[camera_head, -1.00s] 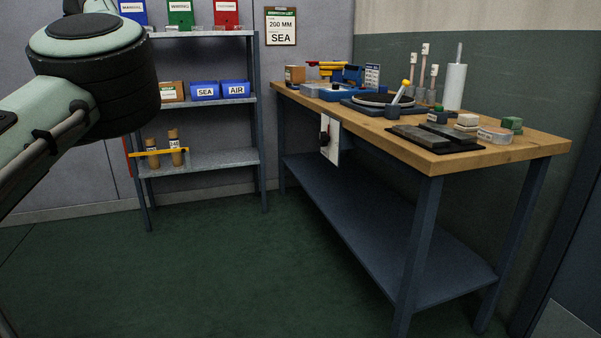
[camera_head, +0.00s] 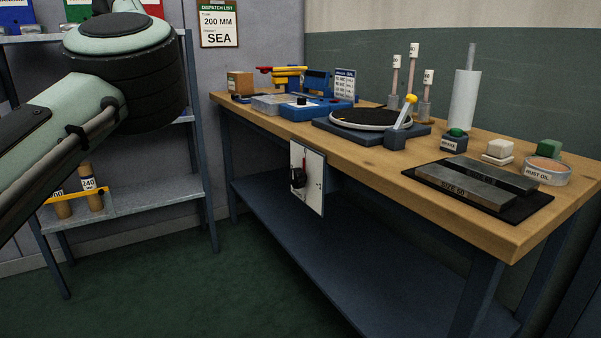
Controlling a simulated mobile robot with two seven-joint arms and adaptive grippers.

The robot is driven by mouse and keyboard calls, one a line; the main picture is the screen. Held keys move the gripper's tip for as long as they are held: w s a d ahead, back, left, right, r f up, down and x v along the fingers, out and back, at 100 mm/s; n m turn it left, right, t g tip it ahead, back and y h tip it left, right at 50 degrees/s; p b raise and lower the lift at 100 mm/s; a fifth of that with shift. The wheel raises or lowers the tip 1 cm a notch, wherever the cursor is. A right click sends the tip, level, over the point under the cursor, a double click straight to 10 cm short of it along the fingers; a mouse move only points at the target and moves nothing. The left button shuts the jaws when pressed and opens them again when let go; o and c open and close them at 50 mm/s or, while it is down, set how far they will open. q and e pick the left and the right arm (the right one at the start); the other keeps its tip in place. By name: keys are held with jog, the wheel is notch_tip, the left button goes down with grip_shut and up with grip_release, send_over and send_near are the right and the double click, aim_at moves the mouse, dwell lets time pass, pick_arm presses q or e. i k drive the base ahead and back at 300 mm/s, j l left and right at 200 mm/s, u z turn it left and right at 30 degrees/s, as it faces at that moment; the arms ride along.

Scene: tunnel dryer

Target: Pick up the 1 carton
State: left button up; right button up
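A small brown carton-like box (camera_head: 240,83) with a pale label stands on the far left end of the wooden workbench (camera_head: 395,181). Its label is too small to read, so I cannot tell whether it is the 1 carton. My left arm crosses the left side of the view, in front of the shelf rack. Its gripper is out of view, and so is my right gripper. The part of the middle shelf behind my arm is hidden.
The bench holds a blue machine (camera_head: 317,87), a round black plate (camera_head: 363,118), sharpening stones (camera_head: 478,183) and a white roll (camera_head: 465,95). A switch panel (camera_head: 307,178) hangs at its front. The rack's lower shelf (camera_head: 150,196) holds two tubes. Green floor (camera_head: 240,290) is clear.

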aim_at(239, 83)
jog(key=i+j+z, duration=0.15)
jog(key=i+j, duration=0.2)
jog(key=i+j+z, duration=0.2)
jog(key=i+j, duration=0.15)
jog(key=i+j+z, duration=0.15)
jog(key=i+j, duration=0.15)
jog(key=j, duration=0.2)
jog(key=i+j+z, duration=0.2)
jog(key=j, duration=0.25)
jog(key=i+j+z, duration=0.15)
jog(key=i+j, duration=0.15)
jog(key=j, duration=0.2)
jog(key=i+j+z, duration=0.2)
jog(key=j, duration=0.35)
jog(key=i+j+z, duration=0.15)
jog(key=j, duration=0.45)
jog(key=i+j+z, duration=0.15)
jog(key=j, duration=0.4)
jog(key=i+l+u, duration=0.2)
jog(key=i, duration=0.15)
jog(key=j, duration=0.1)
